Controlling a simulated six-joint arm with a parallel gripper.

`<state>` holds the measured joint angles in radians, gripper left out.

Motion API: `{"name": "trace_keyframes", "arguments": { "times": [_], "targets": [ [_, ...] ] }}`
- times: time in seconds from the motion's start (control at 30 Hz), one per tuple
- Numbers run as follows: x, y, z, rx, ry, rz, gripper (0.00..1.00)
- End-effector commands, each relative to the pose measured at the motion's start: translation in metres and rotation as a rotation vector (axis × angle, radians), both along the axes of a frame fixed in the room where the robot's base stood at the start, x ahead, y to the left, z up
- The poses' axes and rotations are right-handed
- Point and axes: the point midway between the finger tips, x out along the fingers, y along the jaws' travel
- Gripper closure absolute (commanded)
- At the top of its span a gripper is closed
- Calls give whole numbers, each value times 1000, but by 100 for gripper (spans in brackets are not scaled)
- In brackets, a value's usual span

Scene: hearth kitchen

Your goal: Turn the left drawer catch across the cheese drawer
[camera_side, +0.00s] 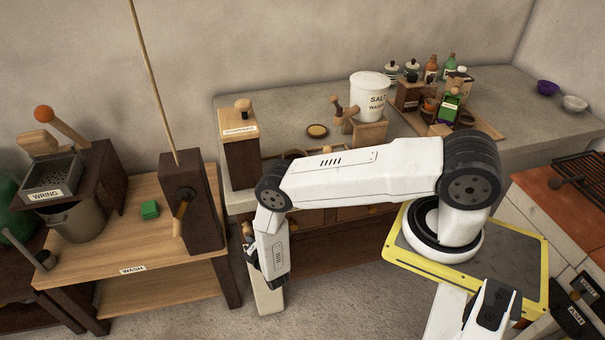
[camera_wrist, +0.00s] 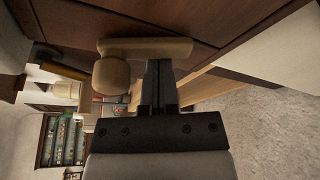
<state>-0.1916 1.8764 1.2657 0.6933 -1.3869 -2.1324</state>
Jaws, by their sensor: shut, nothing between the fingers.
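My gripper (camera_side: 251,262) is shut and empty, low at the front left corner of the stone counter. In the wrist view its fingertips (camera_wrist: 160,66) are right at a pale wooden bar (camera_wrist: 165,47) with a rounded knob (camera_wrist: 111,75), apparently the left drawer catch. The fingers are beside the knob; I cannot tell whether they touch the bar. The bar lies against dark wood fronts (camera_wrist: 215,18) with a seam close by. In the side view my arm hides much of the drawer fronts (camera_side: 358,212); I cannot tell which is the cheese drawer.
A wash bench (camera_side: 115,230) with a dark post (camera_side: 190,205) stands left of my gripper. On the counter (camera_side: 300,100) are a labelled wooden box (camera_side: 240,150), a white salt-water bucket (camera_side: 370,96) and several bottles (camera_side: 430,68). The floor (camera_side: 330,300) in front is clear.

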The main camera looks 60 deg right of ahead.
Motion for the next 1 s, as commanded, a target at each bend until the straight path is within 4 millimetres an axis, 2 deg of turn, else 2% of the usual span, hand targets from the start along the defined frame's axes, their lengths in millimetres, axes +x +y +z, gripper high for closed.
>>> {"name": "trace_keyframes", "arguments": {
  "times": [0.27,1.0],
  "targets": [
    [-6,-6,2,-160,160,-2,100],
    [-19,-20,15,-152,151,-1,100]
  ]
}}
